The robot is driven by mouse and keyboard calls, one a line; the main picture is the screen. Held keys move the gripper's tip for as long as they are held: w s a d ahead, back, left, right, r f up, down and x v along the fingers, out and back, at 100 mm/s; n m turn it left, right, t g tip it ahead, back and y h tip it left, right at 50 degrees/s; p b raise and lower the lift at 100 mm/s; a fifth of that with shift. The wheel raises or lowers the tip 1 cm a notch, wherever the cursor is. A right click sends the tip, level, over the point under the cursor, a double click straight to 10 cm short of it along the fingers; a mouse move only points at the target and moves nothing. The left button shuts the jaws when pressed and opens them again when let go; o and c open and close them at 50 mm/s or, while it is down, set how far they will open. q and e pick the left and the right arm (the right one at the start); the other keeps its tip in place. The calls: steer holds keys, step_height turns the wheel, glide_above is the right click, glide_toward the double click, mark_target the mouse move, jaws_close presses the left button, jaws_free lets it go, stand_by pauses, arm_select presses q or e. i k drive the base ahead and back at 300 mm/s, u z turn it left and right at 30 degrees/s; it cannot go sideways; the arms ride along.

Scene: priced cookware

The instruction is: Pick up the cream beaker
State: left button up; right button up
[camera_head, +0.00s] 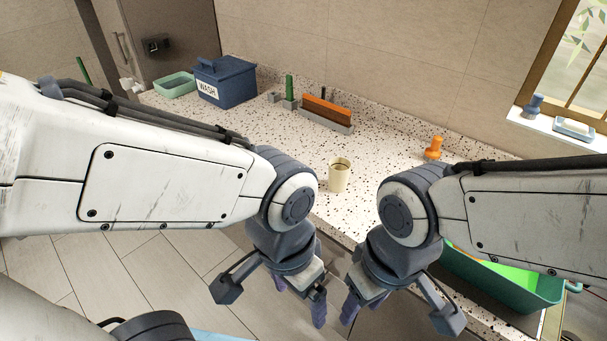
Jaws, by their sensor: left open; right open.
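The cream beaker (338,178) stands upright on the speckled counter (285,143), near its front edge, in the gap between my two arms. My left gripper (272,304) is open and empty, pointing down below and to the left of the beaker, in front of the counter. My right gripper (396,318) is open and empty, pointing down below and to the right of the beaker. Neither gripper touches the beaker. The beaker's whole side and open top show.
A blue WASH box (228,85) and a green tray (175,85) stand at the back left. An orange block in a grey holder (328,112) is behind the beaker. An orange stamp-like object (433,149) stands right. A green bin (510,284) lies behind my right arm.

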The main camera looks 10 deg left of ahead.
mark_target(339, 168)
steer(key=u, duration=1.8)
steer(key=i, duration=1.65)
steer(key=z, duration=3.95)
